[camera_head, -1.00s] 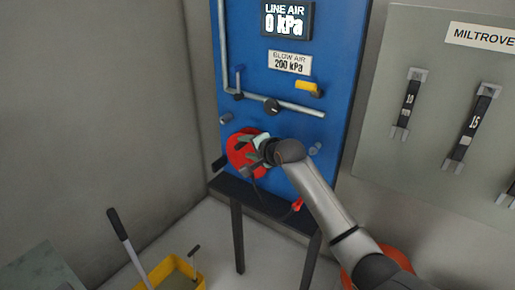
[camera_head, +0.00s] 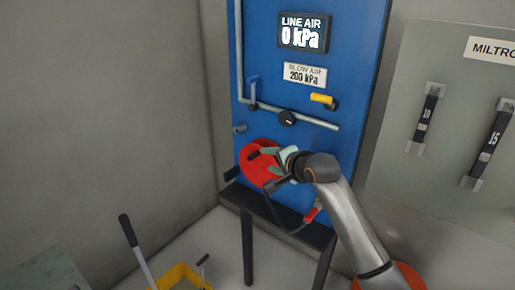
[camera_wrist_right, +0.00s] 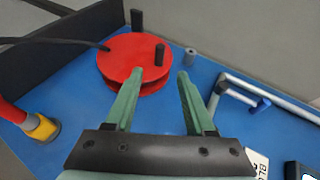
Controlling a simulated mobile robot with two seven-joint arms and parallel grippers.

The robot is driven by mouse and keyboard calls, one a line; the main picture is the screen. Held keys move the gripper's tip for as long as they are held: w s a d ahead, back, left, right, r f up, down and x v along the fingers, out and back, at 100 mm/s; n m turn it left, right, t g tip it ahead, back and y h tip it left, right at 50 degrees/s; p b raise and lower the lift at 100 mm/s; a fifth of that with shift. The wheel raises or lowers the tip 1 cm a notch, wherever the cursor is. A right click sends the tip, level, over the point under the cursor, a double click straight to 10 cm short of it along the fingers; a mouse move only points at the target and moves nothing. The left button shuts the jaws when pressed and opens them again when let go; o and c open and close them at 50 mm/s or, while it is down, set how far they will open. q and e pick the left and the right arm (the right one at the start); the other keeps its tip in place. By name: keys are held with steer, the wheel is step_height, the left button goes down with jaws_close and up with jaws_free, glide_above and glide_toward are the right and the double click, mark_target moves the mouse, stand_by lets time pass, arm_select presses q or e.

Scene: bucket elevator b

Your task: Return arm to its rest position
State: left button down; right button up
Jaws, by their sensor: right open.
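My right gripper (camera_head: 268,164) is in front of the red reel (camera_head: 254,168) on the blue panel (camera_head: 350,60) in the head view. In the right wrist view, the green fingers of my right gripper (camera_wrist_right: 156,80) are spread apart with nothing between them. The red reel (camera_wrist_right: 128,58) lies beyond the fingertips there, with a dark peg on its face and a dark hose running off to the left. From this angle I cannot tell whether a finger touches the reel. My left gripper is not in view.
A black shelf (camera_head: 270,208) on legs stands below the reel. A red-ended hose nozzle (camera_head: 311,214) hangs by my right arm. A yellow bucket (camera_head: 178,276) stands on the floor, and a grey panel (camera_head: 440,160) is at right.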

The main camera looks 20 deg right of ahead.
steer(key=s+a+f+n+g, duration=0.1)
steer(key=s+f+n, duration=0.2)
steer(key=s+f, duration=0.6)
steer(key=s+a+f+n+g, duration=0.1)
steer(key=s+f+n, duration=0.3)
steer(key=f, duration=0.8)
steer(key=s+f+n, duration=0.4)
steer(key=s+f, duration=0.2)
steer(key=s, duration=0.6)
steer(key=s+a+f+n+g, duration=0.1)
steer(key=s+f+n, duration=0.3)
steer(key=s, duration=0.8)
step_height(320, 180, down, 2)
steer(key=shift+f+h, duration=0.2)
steer(key=shift+h, duration=0.1)
steer(key=shift+w, duration=0.1)
